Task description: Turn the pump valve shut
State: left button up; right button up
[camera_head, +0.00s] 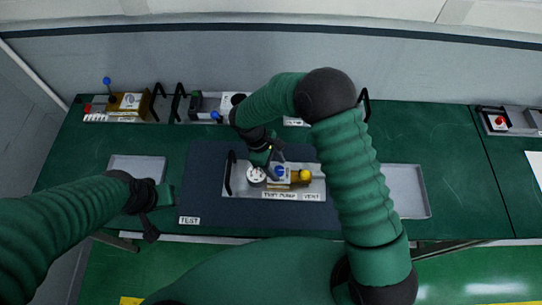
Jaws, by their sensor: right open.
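A test unit (234,185) with a metal base lies on the dark mat in the middle of the green bench. It carries a round white gauge (256,175), a blue knob (280,171) and a yellow knob (305,176). A label (291,196) on its front edge seems to read "TEST PUMP" and "VENT"; the blue knob is nearer the pump wording. My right gripper (273,164) is open, close by the blue knob; I cannot tell whether it touches. My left gripper (158,212) hangs at the bench's front left, away from the unit; its jaws are unclear.
The dark mat (206,165) has a "TEST" label (189,220). Empty grey trays stand left (137,167) and right (408,190) of it. Other units with handles line the back, including one with a blue-topped lever (107,82). A red-knobbed unit (500,121) stands far right.

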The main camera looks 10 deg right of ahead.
jog(key=b+v, duration=0.3)
jog(key=v, duration=1.3)
jog(key=shift+r, duration=0.1)
